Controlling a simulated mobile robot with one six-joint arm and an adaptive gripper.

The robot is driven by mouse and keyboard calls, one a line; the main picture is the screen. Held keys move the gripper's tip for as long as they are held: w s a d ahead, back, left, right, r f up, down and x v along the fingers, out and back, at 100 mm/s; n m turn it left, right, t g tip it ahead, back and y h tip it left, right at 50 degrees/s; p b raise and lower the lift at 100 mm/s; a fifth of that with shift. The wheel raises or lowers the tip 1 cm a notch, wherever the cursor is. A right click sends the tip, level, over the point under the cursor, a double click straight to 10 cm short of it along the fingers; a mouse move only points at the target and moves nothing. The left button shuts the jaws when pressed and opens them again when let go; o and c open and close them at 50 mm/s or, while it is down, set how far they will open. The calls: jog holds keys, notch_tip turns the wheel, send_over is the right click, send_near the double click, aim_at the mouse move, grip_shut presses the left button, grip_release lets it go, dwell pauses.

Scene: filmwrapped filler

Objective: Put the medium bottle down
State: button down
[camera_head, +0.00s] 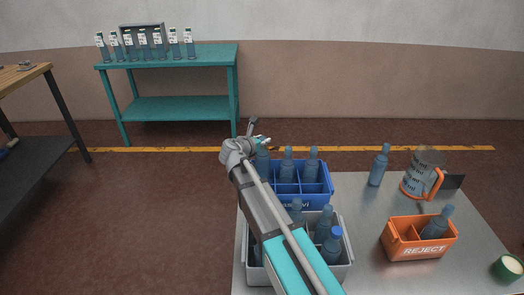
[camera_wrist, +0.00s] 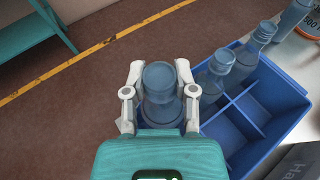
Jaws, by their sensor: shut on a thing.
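My gripper (camera_wrist: 160,92) is shut on a translucent blue-grey bottle (camera_wrist: 160,78), seen from above in the wrist view. In the head view my gripper (camera_head: 261,141) is at the left end of the blue crate, and the held bottle (camera_head: 262,160) shows just below it. The blue crate (camera_wrist: 265,128) has several compartments. Two bottles stand in it, a nearer one (camera_wrist: 215,72) and a farther one (camera_wrist: 252,47). The held bottle's base is hidden, so I cannot tell whether it is inside a left compartment or above it.
A grey crate (camera_head: 345,262) with several bottles stands in front of the blue crate. A lone bottle (camera_head: 379,165), a wrapped orange-handled item (camera_head: 420,175), an orange REJECT crate (camera_head: 418,249) and a green-topped round item (camera_head: 508,267) are on the metal table (camera_head: 365,215).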

aim_at(262, 149)
jog(key=shift+f+b, duration=2.25)
jog(key=shift+b, duration=0.05)
jog(key=shift+f, duration=0.1)
jog(key=shift+c, duration=2.1)
grip_release()
jog(key=shift+s+r, duration=0.1)
jog(key=shift+r, duration=0.1)
jog(key=p+v, duration=0.3)
jog(key=v, duration=0.8)
jog(key=shift+s+a+p, duration=0.25)
jog(key=shift+s+p, duration=0.05)
jog(key=shift+r, duration=0.1)
